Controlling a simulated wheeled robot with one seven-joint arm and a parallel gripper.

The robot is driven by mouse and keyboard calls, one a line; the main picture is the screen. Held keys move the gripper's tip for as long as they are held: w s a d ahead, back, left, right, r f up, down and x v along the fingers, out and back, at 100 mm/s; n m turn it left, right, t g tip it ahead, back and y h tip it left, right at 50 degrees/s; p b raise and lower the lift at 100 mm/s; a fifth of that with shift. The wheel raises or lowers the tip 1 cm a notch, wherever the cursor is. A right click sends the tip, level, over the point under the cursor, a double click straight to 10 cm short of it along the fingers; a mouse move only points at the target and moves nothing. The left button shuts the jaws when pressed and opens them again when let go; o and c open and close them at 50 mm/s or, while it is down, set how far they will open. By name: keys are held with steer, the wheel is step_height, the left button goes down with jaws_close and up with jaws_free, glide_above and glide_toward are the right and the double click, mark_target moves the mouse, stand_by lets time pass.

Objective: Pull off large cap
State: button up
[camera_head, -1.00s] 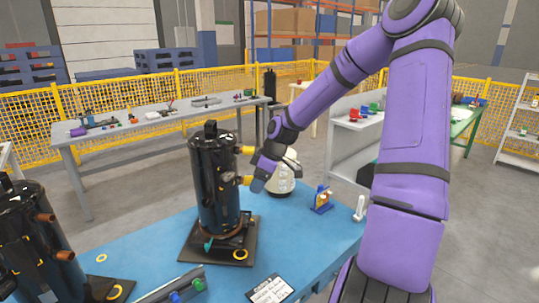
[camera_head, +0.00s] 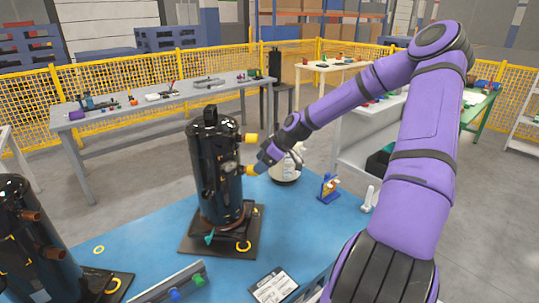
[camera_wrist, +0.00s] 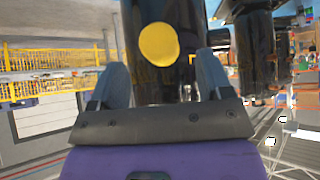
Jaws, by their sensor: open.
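A black cylindrical compressor (camera_head: 217,180) stands upright on a dark square base on the blue table. Two yellow caps stick out of its right side, an upper cap (camera_head: 251,138) and a lower cap (camera_head: 250,170). I cannot tell from size which is the large one. My gripper (camera_head: 259,168) is at the lower cap, coming from the right. In the wrist view a round yellow cap (camera_wrist: 158,44) sits between the two fingers of my open gripper (camera_wrist: 163,75), with visible gaps on both sides. Contact is not visible.
Another black compressor (camera_head: 38,245) stands at the left. A white rounded object (camera_head: 286,168) is just behind my gripper. A blue-and-orange item (camera_head: 328,188) and a white bottle-like item (camera_head: 368,199) stand on the blue table (camera_head: 320,230) to the right.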

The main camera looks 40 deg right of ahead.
steer(key=shift+x, duration=2.3)
jaws_close()
